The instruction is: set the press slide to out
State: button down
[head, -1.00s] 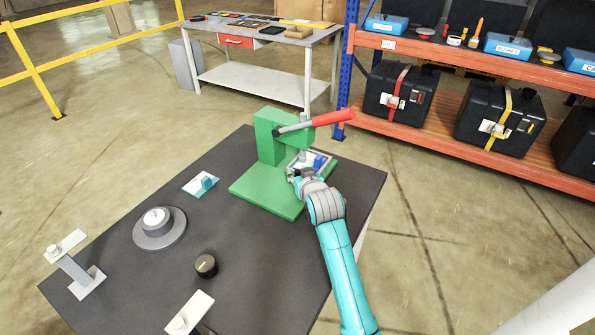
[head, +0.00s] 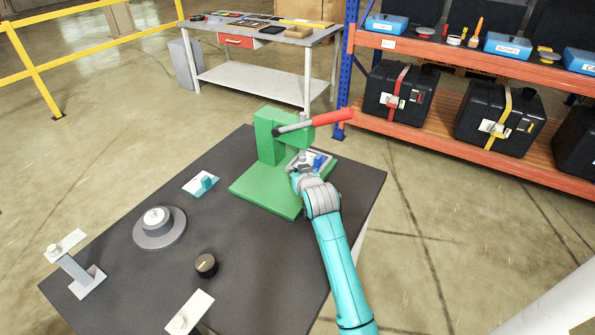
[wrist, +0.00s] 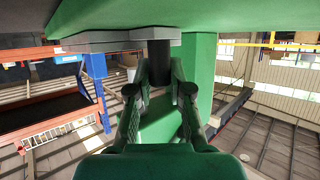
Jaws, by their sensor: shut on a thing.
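The green press (head: 262,188) stands at the far right corner of the dark table. A grey-white plate with a blue piece (head: 318,161) sits under its ram, partly hidden by my wrist; I cannot tell the slide's exact position. My gripper (head: 298,180) is low at the front of the press, over its base. In the wrist view, my gripper's fingers (wrist: 159,92) are closed around a dark cylindrical knob (wrist: 158,64) on a flat grey plate (wrist: 105,39), which lies against a green surface. The finger contact is partly hidden.
The press's red-handled lever (head: 333,117) reaches right above my gripper. A teal switch (head: 203,183), round grey dial (head: 158,228), black knob (head: 206,265) and grey lever stand (head: 75,270) are on the dark table. Shelves (head: 470,125) and a workbench (head: 260,75) stand behind.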

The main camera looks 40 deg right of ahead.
jog(key=s+a, duration=0.1)
jog(key=a, duration=0.3)
jog(key=s+a, duration=0.2)
jog(key=a, duration=0.3)
jog(key=s+a, duration=0.2)
jog(key=a, duration=0.3)
jog(key=c, duration=1.1)
grip_release()
jog(key=shift+a, duration=0.15)
jog(key=shift+o, duration=0.2)
jog(key=shift+s, duration=0.1)
jog(key=v, duration=1.2)
jog(key=shift+r, duration=0.1)
